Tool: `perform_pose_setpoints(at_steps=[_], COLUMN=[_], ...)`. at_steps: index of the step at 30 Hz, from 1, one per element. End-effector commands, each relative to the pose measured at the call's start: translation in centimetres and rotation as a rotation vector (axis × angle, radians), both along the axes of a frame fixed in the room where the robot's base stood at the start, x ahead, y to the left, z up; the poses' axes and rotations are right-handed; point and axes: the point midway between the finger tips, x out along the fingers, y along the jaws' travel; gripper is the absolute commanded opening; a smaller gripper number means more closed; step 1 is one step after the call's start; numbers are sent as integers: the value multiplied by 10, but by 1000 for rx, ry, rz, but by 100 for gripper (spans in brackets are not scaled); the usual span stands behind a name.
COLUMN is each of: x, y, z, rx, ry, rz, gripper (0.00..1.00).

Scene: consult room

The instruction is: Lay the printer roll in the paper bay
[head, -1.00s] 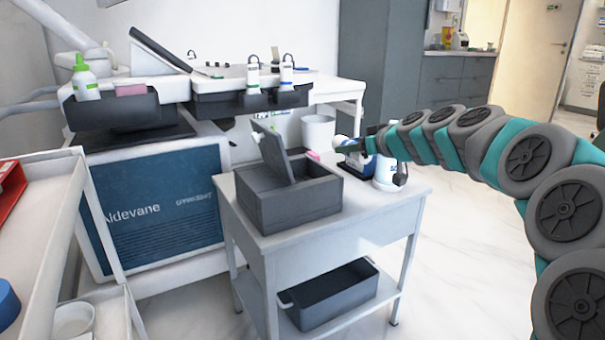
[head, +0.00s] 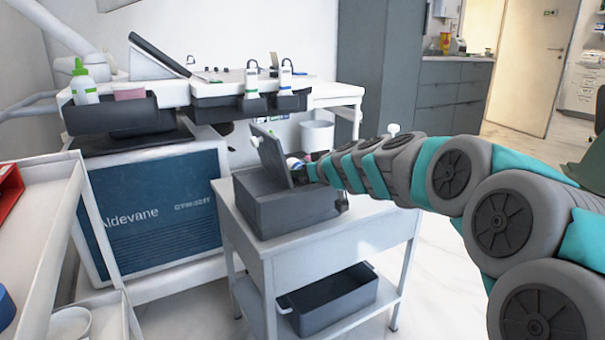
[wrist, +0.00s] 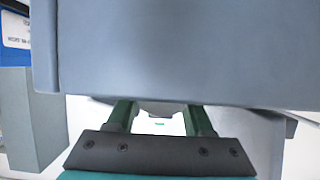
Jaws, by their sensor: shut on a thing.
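A dark grey box with its lid (head: 272,158) tilted up stands on the white trolley. I take this box (head: 290,213) to hold the paper bay; its inside is hidden by the lid and walls. My gripper (head: 309,172) is just behind and right of the raised lid, over the box's far side. A small white, rounded thing (head: 292,162), apparently the printer roll, shows at its tip, mostly hidden by the lid. In the wrist view my green fingers (wrist: 160,112) are partly covered by a large blue-grey panel, and little of the held thing shows.
The white trolley top (head: 345,237) is clear in front of the box. A grey bin (head: 335,297) sits on the lower shelf. A white bucket (head: 317,134) stands behind. A white cart (head: 40,240) stands at left.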

Motion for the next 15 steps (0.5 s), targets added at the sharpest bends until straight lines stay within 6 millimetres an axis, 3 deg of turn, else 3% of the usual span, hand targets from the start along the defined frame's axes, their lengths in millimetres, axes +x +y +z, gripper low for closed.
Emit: perform_pose_setpoints(at_steps=[15], x=[0], y=[0], z=[-7], rx=[-2], ry=[-1], rz=[1], gripper=[0])
